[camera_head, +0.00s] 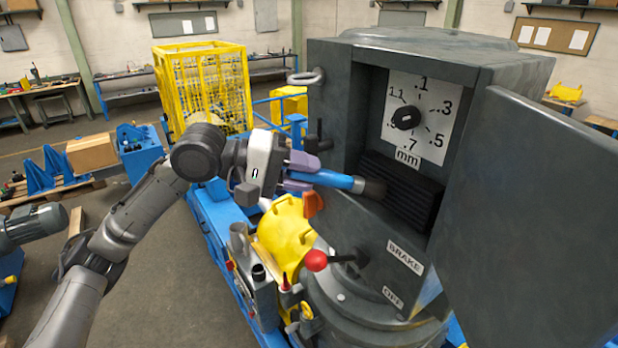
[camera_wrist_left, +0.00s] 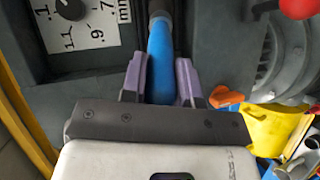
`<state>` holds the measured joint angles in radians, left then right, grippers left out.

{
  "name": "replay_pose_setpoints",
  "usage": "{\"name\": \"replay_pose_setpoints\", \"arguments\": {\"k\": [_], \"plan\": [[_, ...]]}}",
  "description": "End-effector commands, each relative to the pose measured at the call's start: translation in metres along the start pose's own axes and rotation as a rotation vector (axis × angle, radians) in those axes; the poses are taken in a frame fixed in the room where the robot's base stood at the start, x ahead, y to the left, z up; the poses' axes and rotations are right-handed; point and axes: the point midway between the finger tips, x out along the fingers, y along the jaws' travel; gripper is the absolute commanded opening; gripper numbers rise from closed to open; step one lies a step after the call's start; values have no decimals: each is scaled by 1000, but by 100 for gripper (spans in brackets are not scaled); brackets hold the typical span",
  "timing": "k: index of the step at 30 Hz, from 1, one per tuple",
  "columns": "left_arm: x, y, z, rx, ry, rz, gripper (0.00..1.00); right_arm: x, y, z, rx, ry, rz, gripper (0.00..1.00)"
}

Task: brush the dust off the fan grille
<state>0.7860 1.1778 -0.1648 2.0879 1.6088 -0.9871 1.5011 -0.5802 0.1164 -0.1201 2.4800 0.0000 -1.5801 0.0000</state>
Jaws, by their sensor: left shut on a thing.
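My left gripper (camera_head: 302,173) is shut on a brush (camera_head: 335,180) with a blue handle and a dark bristle head. The bristles (camera_head: 374,190) point right, at the left edge of the black slatted fan grille (camera_head: 410,192). I cannot tell whether they touch it. The grille sits in the open grey cabinet, below the white dial. In the left wrist view the blue handle (camera_wrist_left: 160,62) lies between the purple fingertips (camera_wrist_left: 160,80); the bristle tips run out of the picture at the top. Dust on the grille is too small to make out. My right gripper is not in view.
The cabinet door (camera_head: 535,200) stands open at the right. The dial (camera_head: 418,112) is above the grille. A red ball lever (camera_head: 317,260) and an orange knob (camera_head: 312,204) stick out below the brush. A yellow cage (camera_head: 203,85) stands behind.

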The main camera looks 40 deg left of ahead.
Motion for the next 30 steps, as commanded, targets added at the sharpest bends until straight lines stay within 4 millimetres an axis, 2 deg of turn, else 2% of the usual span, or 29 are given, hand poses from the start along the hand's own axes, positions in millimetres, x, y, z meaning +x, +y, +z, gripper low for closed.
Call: {"name": "replay_pose_setpoints", "arguments": {"k": [6,17,30], "plan": [[-4,-2,-8,-1,3,0,4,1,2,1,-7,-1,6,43],[-5,-3,-8,0,4,1,4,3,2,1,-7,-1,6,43],[-37,-14,12,0,4,0,4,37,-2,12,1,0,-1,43]]}}
